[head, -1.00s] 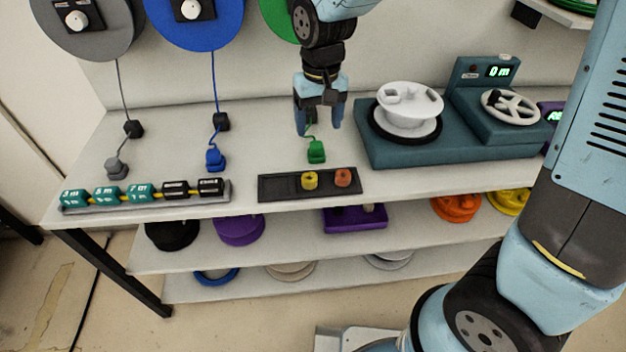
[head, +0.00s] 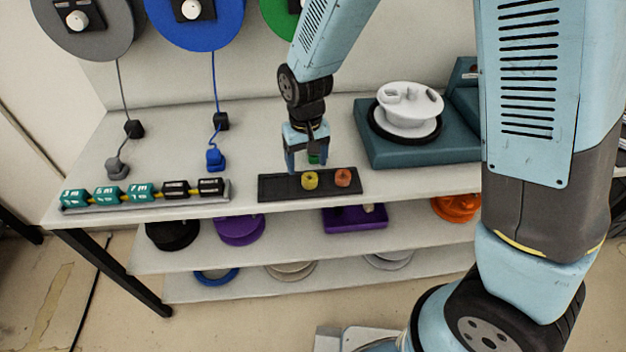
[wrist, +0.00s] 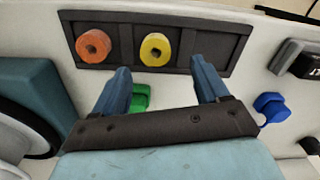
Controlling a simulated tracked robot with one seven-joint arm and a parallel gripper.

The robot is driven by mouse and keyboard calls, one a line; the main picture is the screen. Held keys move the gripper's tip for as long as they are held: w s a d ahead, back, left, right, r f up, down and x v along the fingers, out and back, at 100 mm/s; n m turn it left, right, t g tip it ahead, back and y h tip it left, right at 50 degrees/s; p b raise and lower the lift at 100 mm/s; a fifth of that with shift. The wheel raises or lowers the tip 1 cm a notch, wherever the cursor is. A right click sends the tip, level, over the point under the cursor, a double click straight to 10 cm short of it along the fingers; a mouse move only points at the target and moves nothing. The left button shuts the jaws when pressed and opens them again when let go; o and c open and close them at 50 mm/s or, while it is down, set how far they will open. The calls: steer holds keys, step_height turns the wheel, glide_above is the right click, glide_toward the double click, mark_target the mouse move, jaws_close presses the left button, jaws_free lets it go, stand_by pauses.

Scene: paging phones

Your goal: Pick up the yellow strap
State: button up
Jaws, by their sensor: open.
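The yellow strap (head: 310,180) is a small rolled coil in the black tray (head: 273,187) near the table's front edge. It also shows in the wrist view (wrist: 155,49), just ahead of my fingers and between their lines. My gripper (head: 306,170) is open and empty, above and just behind the tray. In the wrist view its two blue fingers (wrist: 164,75) point toward the tray, the left one nearer the yellow strap. I cannot tell the exact height of the fingertips above the tray.
An orange coil (head: 342,177) sits beside the yellow one in the tray. A green plug (wrist: 140,97) lies behind my fingers. A blue plug (head: 215,160) and a row of labelled blocks (head: 141,193) are left. A teal machine (head: 455,149) stands right.

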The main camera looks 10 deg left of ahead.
mark_target(309, 176)
steer(key=shift+w+d+f, duration=0.1)
steer(key=shift+d+f, duration=0.05)
steer(key=shift+f, duration=1.15)
steer(key=shift+d+f, duration=0.1)
steer(key=shift+f, duration=1.15)
steer(key=shift+c, duration=0.2)
steer(key=c, duration=1.1)
steer(key=shift+r, duration=0.15)
